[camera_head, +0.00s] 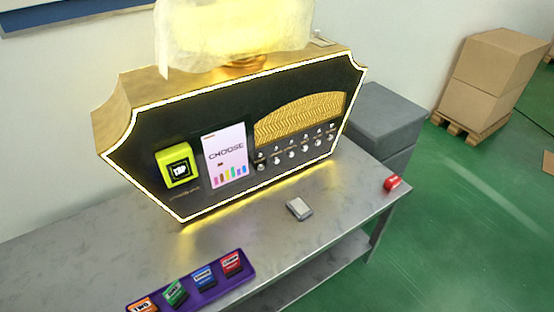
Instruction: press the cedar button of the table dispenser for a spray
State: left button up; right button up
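The table dispenser (225,140) is a black panel in a gold case with a glowing edge, standing on the grey metal table. Two rows of small round silver buttons (296,148) sit under its gold wavy panel (300,118). Their labels are too small to read, so I cannot tell which is cedar. A yellow-green card reader (178,167) and a white "CHOOSE" sign (224,160) are on the panel's left. Neither of my grippers is in view.
A purple tray (240,286) with several coloured blocks lies at the table's front. A small silver-grey object (299,208) and a red object (392,183) lie on the right. Grey boxes (388,120) and cartons (494,75) stand beyond. The table between dispenser and tray is clear.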

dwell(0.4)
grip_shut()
